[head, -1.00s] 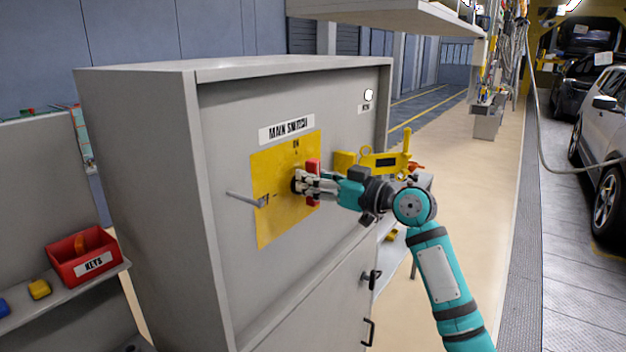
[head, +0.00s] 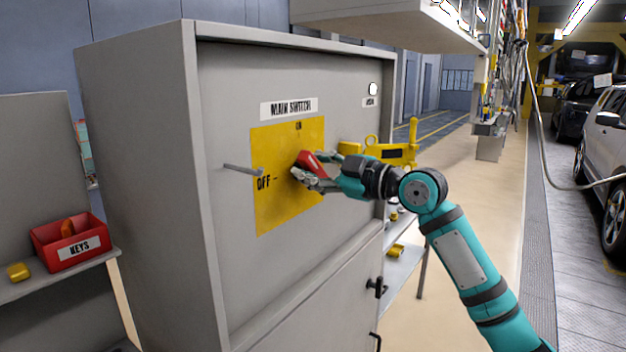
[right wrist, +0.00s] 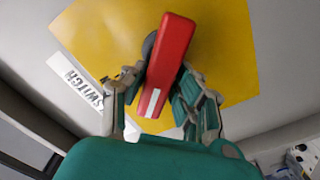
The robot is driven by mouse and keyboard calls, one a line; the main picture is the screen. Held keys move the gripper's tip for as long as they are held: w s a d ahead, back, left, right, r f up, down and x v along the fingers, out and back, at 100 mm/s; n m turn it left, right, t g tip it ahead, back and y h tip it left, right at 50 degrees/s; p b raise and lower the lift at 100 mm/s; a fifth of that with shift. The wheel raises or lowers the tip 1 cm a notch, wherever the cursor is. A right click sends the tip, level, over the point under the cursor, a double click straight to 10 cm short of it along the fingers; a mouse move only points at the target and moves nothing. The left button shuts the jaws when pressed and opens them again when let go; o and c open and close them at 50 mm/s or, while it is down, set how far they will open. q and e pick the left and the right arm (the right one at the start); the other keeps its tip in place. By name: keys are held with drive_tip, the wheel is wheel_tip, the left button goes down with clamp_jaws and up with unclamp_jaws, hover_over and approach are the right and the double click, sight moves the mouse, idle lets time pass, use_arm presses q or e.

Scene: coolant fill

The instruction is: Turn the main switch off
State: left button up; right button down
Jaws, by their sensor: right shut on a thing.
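The main switch's red handle (head: 309,162) is on a yellow plate (head: 285,215) on the front of a grey cabinet. The plate reads ON at the top and OFF at the left. The handle is tilted, its upper end leaning left, between upright and level. My right gripper (head: 312,175) is shut on the handle and hides part of it and its pivot. In the right wrist view the red handle (right wrist: 170,60) lies between the two fingers, with yellow plate (right wrist: 225,40) behind it. My left gripper is not in view.
A thin grey metal rod (head: 242,169) sticks out from the cabinet left of OFF. A red KEYS bin (head: 75,255) stands on a shelf at left. A yellow device (head: 385,153) is beside the cabinet at right, behind my wrist.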

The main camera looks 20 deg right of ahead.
drive_tip(key=n+b, duration=0.2)
drive_tip(key=n, duration=0.2)
drive_tip(key=shift+s+n, duration=0.15)
drive_tip(key=shift+n, duration=0.15)
drive_tip(key=shift+f+n+b, duration=0.15)
drive_tip(key=shift+n+b, duration=0.1)
drive_tip(key=shift+n, duration=0.85)
drive_tip(key=shift+f+n+b, duration=0.15)
drive_tip(key=shift+n+b, duration=0.05)
drive_tip(key=shift+n, duration=0.9)
drive_tip(key=c, duration=1.1)
unclamp_jaws()
drive_tip(key=shift+a+f, duration=0.1)
drive_tip(key=shift+a, duration=0.05)
drive_tip(key=shift+f, duration=0.1)
drive_tip(key=shift+s+d+f, duration=0.15)
drive_tip(key=shift+s+d, duration=0.05)
drive_tip(key=shift+d, duration=0.05)
drive_tip(key=v, duration=1.1)
drive_tip(key=shift+s+d, duration=0.15)
drive_tip(key=shift+s, duration=0.1)
